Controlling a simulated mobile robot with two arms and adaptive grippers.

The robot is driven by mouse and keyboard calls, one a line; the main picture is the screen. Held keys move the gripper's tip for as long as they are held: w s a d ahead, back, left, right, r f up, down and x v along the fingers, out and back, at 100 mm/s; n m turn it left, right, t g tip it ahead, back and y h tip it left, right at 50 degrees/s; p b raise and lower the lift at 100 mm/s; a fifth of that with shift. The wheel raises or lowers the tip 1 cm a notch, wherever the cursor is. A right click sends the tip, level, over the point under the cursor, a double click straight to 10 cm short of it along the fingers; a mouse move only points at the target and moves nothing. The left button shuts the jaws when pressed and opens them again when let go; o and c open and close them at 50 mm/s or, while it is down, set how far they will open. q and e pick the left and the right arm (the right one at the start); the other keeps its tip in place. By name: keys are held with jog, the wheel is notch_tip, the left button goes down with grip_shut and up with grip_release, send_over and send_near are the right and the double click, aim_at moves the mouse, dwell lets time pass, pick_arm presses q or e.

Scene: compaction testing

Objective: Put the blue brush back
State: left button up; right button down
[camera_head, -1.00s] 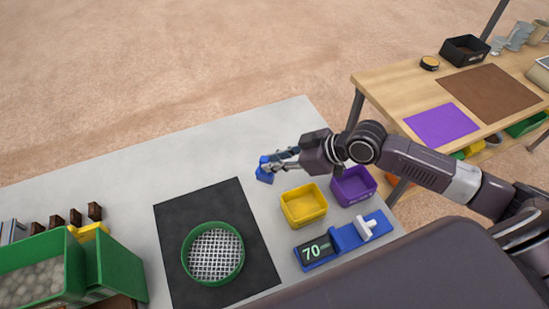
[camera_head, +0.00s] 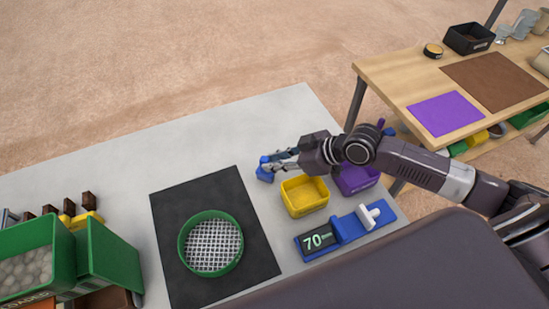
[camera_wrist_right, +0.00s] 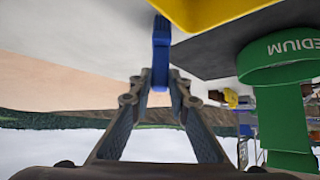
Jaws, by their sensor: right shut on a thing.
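My right gripper (camera_head: 272,162) is shut on the blue brush (camera_head: 264,173), just beyond the yellow bin (camera_head: 304,197) in the head view. In the right wrist view the blue brush (camera_wrist_right: 161,40) sticks out past the closed fingertips (camera_wrist_right: 160,84), close beside the yellow bin's wall (camera_wrist_right: 215,10). I cannot tell whether the brush touches the table. My left gripper is not in view.
A green sieve (camera_head: 238,243) lies on the black mat (camera_head: 172,220). A purple bin (camera_head: 358,184), partly hidden by my arm, and a blue scale (camera_head: 347,230) reading 70 stand right. Green containers (camera_head: 115,265) and dark blocks are left. The table's back (camera_head: 290,105) is clear.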

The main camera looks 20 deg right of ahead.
jog(key=shift+f, duration=0.1)
dwell(0.3)
jog(key=shift+f, duration=0.35)
jog(key=c, duration=2)
grip_release()
jog(key=shift+o, duration=0.8)
jog(key=o, duration=0.4)
jog(key=c, duration=0.5)
jog(key=shift+c, duration=0.2)
jog(key=shift+r, duration=0.1)
